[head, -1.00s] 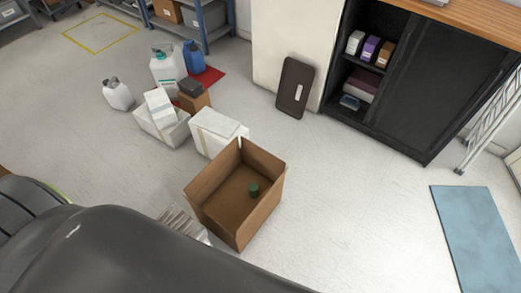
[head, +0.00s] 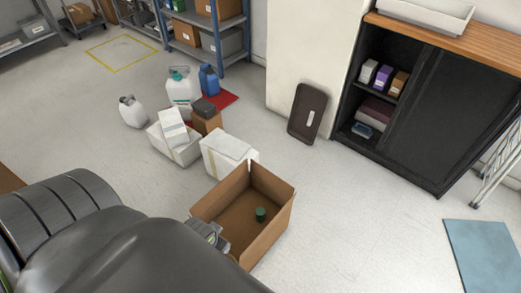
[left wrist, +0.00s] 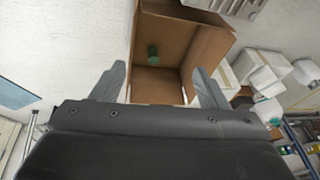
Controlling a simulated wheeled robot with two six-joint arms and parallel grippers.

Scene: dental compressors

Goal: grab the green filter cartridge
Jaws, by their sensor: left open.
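The green filter cartridge (head: 260,214) is a small dark green cylinder inside an open cardboard box (head: 276,236) on the floor. In the left wrist view the cartridge (left wrist: 153,54) shows in the box beyond my fingers, a little left of centre. My left gripper (left wrist: 158,82) is open and empty, its two fingers spread with the box opening between and beyond them. In the head view my left gripper (head: 212,234) is at the near left side of the box, partly hidden by my dark arm. It is apart from the cartridge. My right gripper is not in view.
White boxes (head: 228,155), a white jug (head: 133,111) and blue and white canisters stand behind the box. A dark tray (head: 307,111) leans on a pale panel. A black cabinet (head: 440,110) stands at the right.

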